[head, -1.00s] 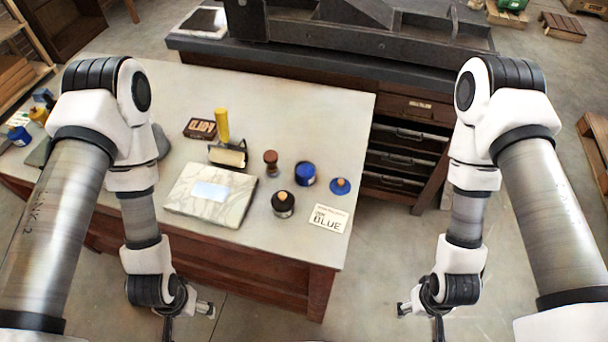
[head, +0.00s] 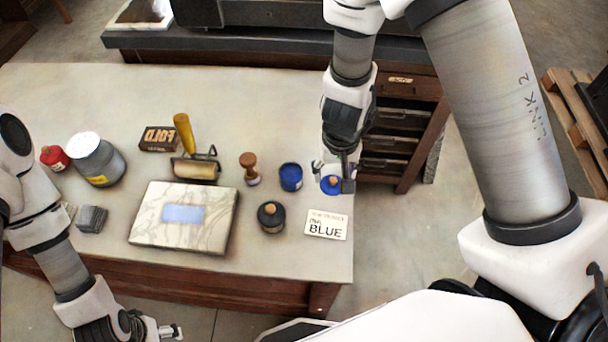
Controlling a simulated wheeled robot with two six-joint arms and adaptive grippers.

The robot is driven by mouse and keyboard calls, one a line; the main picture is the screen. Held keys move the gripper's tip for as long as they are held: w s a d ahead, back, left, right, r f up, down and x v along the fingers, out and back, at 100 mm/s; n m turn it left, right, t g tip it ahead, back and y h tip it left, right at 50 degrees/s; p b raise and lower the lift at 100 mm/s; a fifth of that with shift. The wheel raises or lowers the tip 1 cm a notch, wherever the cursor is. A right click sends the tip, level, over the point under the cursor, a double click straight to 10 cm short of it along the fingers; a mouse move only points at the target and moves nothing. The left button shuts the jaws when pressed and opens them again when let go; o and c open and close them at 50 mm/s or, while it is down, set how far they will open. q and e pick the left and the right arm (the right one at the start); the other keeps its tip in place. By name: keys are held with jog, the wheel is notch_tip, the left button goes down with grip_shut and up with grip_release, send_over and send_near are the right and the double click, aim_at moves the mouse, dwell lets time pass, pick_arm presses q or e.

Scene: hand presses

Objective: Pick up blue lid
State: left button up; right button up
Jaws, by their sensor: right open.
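The blue lid (head: 330,185) is a small disc with a tan knob, lying on the table near its right edge. My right gripper (head: 333,184) points down directly over the lid, its open fingers showing on either side of it. Whether the fingers touch the lid I cannot tell. An open blue ink tin (head: 290,177) stands just left of the lid. My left gripper (head: 172,332) hangs low in front of the table, away from the lid; its jaw state is unclear.
A black jar (head: 271,216) and a card reading BLUE (head: 326,225) lie close in front. A wooden-handled stamp (head: 249,168), a brayer (head: 194,165), a marbled slab (head: 150,211) and a grey can (head: 97,160) stand further left. A drawer cabinet (head: 405,88) is behind.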

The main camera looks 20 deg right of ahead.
aim_at(333, 181)
jog(key=shift+w+d+r+t, duration=0.2)
jog(key=shift+r+t, duration=0.2)
jog(key=shift+r, duration=0.2)
jog(key=shift+s+d+f+b, duration=0.2)
jog(key=shift+s+b, duration=0.05)
jog(key=shift+b, duration=0.2)
jog(key=f+b, duration=0.1)
jog(key=f, duration=0.1)
jog(key=w+f+b, duration=0.1)
jog(key=f, duration=0.1)
jog(key=f+b, duration=0.2)
jog(key=shift+w+a+f, duration=0.1)
jog(key=shift+w+f, duration=0.25)
jog(key=shift+f, duration=0.05)
jog(key=shift+s, duration=0.1)
jog(key=c, duration=1)
pick_arm(q)
jog(key=f, duration=0.4)
jog(key=shift+s+d+f, duration=0.2)
jog(key=shift+s+f, duration=0.2)
pick_arm(e)
jog(key=shift+r, duration=0.1)
jog(key=shift+c, duration=1)
